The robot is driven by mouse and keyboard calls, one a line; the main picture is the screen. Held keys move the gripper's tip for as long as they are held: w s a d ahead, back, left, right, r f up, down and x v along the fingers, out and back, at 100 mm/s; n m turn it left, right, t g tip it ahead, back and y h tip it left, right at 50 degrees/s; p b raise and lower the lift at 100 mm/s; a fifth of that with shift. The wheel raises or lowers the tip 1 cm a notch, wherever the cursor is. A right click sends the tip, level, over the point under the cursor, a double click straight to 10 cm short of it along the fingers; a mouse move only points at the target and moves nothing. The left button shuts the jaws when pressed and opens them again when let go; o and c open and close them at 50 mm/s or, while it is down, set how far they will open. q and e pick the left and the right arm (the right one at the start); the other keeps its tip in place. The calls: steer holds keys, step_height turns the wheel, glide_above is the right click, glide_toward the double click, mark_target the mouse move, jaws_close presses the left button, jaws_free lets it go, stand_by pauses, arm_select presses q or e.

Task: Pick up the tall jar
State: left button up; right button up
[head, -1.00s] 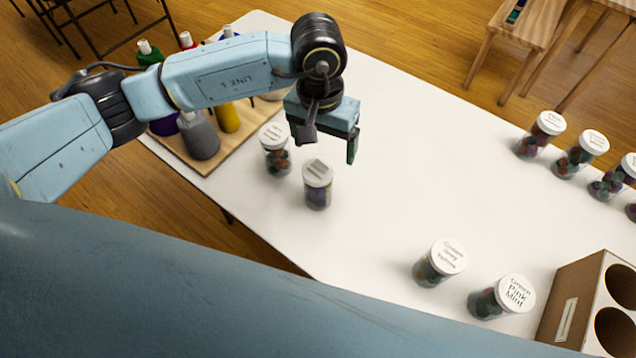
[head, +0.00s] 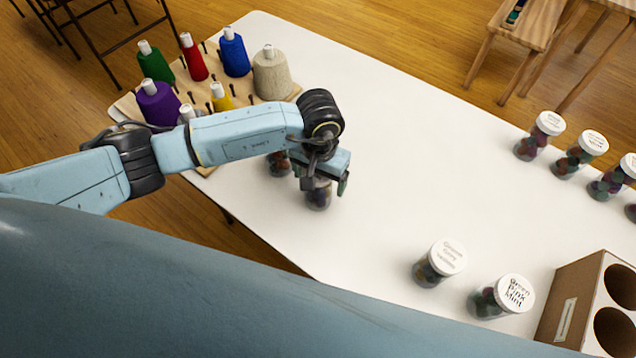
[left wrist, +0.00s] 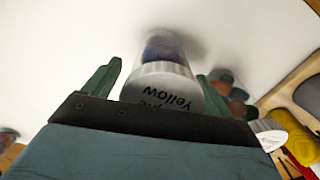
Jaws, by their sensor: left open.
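A clear jar (head: 318,199) with a white lid and coloured contents stands on the white table. My left gripper (head: 322,182) is above it, open, and hides its lid in the head view. In the left wrist view this jar (left wrist: 165,85) stands between the two open fingers, its lid label reading partly "Yellow". A second white-lidded jar (head: 278,165) stands close beside it, mostly hidden by my arm; it also shows in the left wrist view (left wrist: 232,93), just beyond one finger. I cannot tell by height which jar is the tall one. My right gripper is not in view.
Two jars (head: 440,264) (head: 502,297) stand at the front near a cardboard box with round holes (head: 570,300). Several more line the right edge. A wooden board with thread cones (head: 272,75) is at the left. The table's middle (head: 420,150) is clear.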

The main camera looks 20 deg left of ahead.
arm_select(q)
steer(key=shift+f, duration=0.4)
steer(key=shift+c, duration=0.2)
steer(key=c, duration=1.1)
steer(key=shift+o, duration=0.2)
